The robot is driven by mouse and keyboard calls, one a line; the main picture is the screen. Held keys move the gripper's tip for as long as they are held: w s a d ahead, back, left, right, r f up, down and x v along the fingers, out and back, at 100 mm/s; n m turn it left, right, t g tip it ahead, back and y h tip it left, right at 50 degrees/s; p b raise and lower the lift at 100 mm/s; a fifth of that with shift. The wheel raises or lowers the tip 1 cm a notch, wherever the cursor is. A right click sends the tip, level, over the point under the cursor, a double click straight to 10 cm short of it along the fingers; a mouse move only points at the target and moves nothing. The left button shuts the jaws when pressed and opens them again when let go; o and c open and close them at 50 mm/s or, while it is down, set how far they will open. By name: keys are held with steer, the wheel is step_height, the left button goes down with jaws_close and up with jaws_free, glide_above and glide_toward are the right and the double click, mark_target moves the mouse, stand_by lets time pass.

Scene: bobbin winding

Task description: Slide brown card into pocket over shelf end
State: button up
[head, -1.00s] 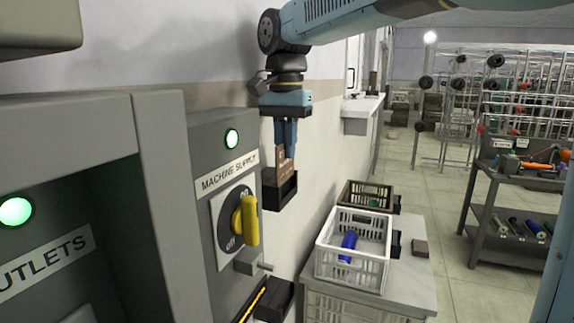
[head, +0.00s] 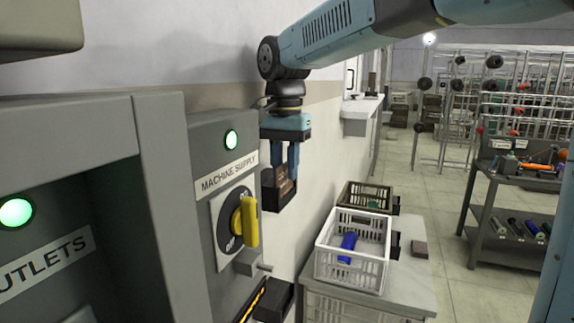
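The brown card (head: 284,184) stands in a black pocket (head: 283,205) on the wall, just right of the machine supply cabinet. Its lower part is hidden by the pocket's front. My gripper (head: 286,176) points down right above the pocket. Its two blue fingers are spread apart with a visible gap, and the card's top lies between and below their tips. Whether a fingertip still touches the card is too small to tell.
The grey cabinet (head: 222,150) with a yellow rotary switch (head: 246,222) stands close left. A lower black holder (head: 275,302) sits below. A white crate (head: 352,272) and a brown crate (head: 366,193) stand on a grey-topped bench.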

steer(key=shift+o, duration=0.8)
step_height(320, 180, up, 14)
steer(key=s+d+f+n+t, duration=0.1)
steer(key=s+d+f, duration=0.25)
steer(key=d, duration=0.45)
steer(key=s+d+f+n+t, duration=0.1)
steer(key=s+d+f, duration=0.1)
steer(key=d+f, duration=0.35)
steer(key=s+d+f+n+t, duration=0.1)
steer(key=s+d+f+t, duration=0.2)
steer(key=s+d+f, duration=0.7)
steer(key=shift+d+f+n+t, duration=0.35)
steer(key=shift+d+f, duration=0.65)
steer(key=shift+d, duration=0.75)
steer(key=shift+s, duration=0.1)
